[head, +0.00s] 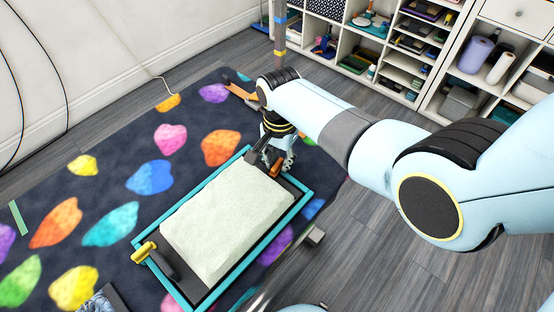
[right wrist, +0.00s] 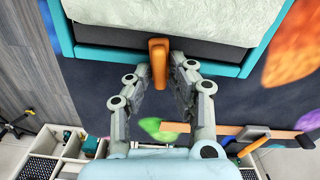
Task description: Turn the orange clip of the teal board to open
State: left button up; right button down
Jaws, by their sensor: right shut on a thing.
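The teal board (head: 304,199) has a teal rim, a dark inner bed and a pale, rough pad (head: 228,216) on it. Its orange clip (head: 276,168) is at the far short edge. In the right wrist view the orange clip (right wrist: 158,62) lies across the teal rim, its length pointing from the board outward. My right gripper (head: 279,157) is at that far edge, with its fingers on either side of the clip; it is shut on the clip in the right wrist view (right wrist: 160,78). My left gripper is not in view.
A yellow clip (head: 144,252) and a dark bar (head: 163,262) are at the board's near-left end. A dark rug (head: 110,170) with coloured patches lies below. Shelves (head: 400,60) stand at the back right. A post (head: 280,35) rises behind my right gripper.

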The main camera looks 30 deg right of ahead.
jog(key=shift+n, duration=0.3)
jog(key=shift+n+p, duration=0.5)
jog(key=shift+n, duration=0.8)
jog(key=shift+n+p, duration=0.5)
jog(key=shift+n, duration=1)
